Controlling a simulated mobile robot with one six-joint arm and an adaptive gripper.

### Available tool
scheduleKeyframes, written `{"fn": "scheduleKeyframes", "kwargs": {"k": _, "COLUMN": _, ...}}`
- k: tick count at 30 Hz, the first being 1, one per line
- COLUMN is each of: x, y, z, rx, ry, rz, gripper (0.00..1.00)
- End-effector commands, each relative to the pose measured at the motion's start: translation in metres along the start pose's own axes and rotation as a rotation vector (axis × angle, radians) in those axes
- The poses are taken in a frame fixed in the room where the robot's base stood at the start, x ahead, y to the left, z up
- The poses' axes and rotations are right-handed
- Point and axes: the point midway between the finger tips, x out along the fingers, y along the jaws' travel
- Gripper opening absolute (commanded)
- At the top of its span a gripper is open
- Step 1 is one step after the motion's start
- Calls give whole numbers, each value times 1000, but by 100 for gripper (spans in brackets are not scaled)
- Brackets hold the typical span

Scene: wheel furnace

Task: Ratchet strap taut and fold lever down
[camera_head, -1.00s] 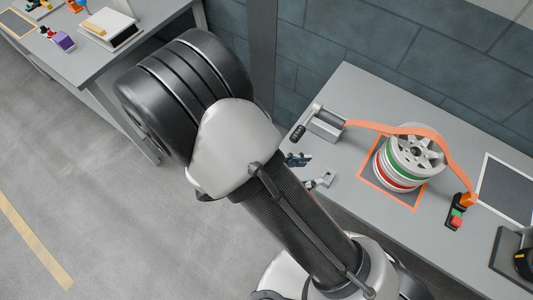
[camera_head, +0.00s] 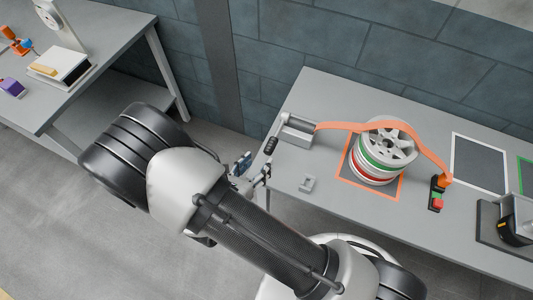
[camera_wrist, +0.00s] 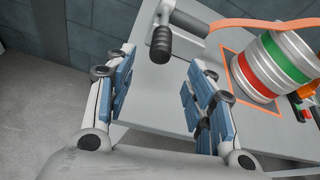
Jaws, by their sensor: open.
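In the wrist view the black grip (camera_wrist: 161,46) is ahead of my gripper (camera_wrist: 160,92), between the lines of the two blue-padded fingers. My gripper (camera_head: 253,168) is open and empty beside the table's left edge, apart from the grip.
A red and green button box (camera_head: 437,194) and a black device (camera_head: 515,229) stand at the right. Another table (camera_head: 110,40) is at the back left. A tiled wall is behind.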

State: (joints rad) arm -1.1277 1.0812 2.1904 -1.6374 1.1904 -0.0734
Motion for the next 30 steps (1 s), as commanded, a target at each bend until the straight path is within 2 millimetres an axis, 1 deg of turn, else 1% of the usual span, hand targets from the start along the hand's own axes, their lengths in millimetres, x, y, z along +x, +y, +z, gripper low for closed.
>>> {"fn": "scheduleKeyframes", "kwargs": {"k": 1, "x": 12, "y": -1, "z": -2, "rx": 2, "ry": 1, "rz": -6, "gripper": 50}}
{"fn": "scheduleKeyframes", "kwargs": {"k": 6, "x": 43, "y": -1, "z": -1, "rx": 3, "ry": 0, "rz": -5, "gripper": 50}}
{"fn": "scheduleKeyframes", "kwargs": {"k": 9, "x": 58, "y": -1, "z": -1, "rx": 3, "ry": 0, "rz": -4, "gripper": 50}}
{"fn": "scheduleKeyframes", "kwargs": {"k": 12, "x": 68, "y": 0, "z": 0, "rx": 3, "ry": 0, "rz": -2, "gripper": 50}}
{"fn": "scheduleKeyframes", "kwargs": {"k": 18, "x": 76, "y": 0, "z": 0, "rx": 2, "ry": -1, "rz": -1, "gripper": 50}}
{"fn": "scheduleKeyframes", "kwargs": {"k": 25, "x": 76, "y": 0, "z": 0, "rx": 2, "ry": -1, "rz": 0, "gripper": 50}}
{"fn": "scheduleKeyframes", "kwargs": {"k": 30, "x": 76, "y": 0, "z": 0, "rx": 2, "ry": -1, "rz": 0, "gripper": 38}}
